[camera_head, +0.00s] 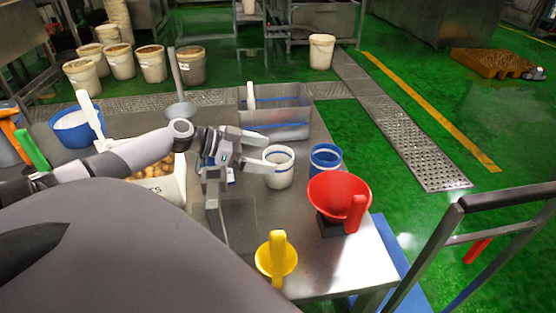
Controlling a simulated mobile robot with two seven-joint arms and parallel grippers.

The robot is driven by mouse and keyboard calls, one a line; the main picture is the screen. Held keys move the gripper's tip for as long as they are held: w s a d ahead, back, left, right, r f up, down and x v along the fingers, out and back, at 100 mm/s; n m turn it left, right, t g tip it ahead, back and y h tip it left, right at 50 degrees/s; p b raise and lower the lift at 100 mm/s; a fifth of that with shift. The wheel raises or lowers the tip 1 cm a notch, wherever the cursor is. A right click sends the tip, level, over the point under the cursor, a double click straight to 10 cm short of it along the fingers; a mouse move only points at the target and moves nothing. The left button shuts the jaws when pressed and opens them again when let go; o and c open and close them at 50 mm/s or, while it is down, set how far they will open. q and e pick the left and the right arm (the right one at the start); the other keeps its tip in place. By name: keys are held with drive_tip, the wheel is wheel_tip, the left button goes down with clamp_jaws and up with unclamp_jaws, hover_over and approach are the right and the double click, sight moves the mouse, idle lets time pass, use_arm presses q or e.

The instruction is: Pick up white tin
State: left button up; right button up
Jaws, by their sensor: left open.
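My right gripper is not in view.
A blue tin (326,160) stands close right of the white tin. A red funnel (338,189), a yellow scoop (277,260), a metal bin (274,119) and a white box of brown food (170,190) crowd the table (325,264). A cart handle (500,197) stands right.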

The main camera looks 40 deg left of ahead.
sight(279, 158)
use_arm(q)
drive_tip(key=shift+p+x, duration=0.4)
drive_tip(key=shift+x, duration=2.1)
drive_tip(key=shift+s+d, duration=0.1)
drive_tip(key=shift+d, duration=0.05)
drive_tip(key=c, duration=1.1)
